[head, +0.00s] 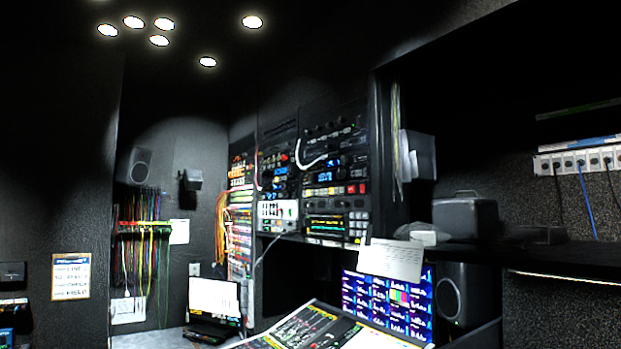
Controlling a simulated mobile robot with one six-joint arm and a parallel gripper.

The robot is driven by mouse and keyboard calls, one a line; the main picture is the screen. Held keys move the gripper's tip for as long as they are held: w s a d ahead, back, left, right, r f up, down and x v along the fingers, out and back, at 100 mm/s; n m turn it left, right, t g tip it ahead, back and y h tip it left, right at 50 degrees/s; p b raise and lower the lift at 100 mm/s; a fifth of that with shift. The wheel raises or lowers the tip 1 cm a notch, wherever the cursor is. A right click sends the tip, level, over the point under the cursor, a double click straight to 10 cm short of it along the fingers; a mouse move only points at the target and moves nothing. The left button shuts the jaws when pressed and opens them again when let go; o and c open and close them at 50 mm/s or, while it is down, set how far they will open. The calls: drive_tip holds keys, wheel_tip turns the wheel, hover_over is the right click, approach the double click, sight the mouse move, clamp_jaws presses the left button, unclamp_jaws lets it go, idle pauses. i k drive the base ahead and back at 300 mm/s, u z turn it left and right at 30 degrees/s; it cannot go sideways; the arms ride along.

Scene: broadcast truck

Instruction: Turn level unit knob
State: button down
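Rack equipment (334,165) with several small knobs, buttons and lit blue displays stands in the middle of the head view. A second rack column (278,170) is just to its left. Several dark round knobs (335,130) show on an upper panel of the right rack. A unit with a green-yellow display (327,226) sits low in that rack. I cannot tell which of these is the level unit or its knob; the labels are too small to read. My gripper is not in view.
A printed panel or sheet (325,328) lies in the foreground below the racks. A monitor (388,294), a speaker (465,295) and a laptop (213,300) stand around it. Coloured cables (145,250) hang on the back wall. A dark shelf with a case (466,215) is at right.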

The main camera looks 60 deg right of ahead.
sight(340, 173)
drive_tip(key=u, duration=0.6)
drive_tip(key=i, duration=1.7)
drive_tip(key=z, duration=4.5)
drive_tip(key=i, duration=0.15)
drive_tip(key=u, duration=2.05)
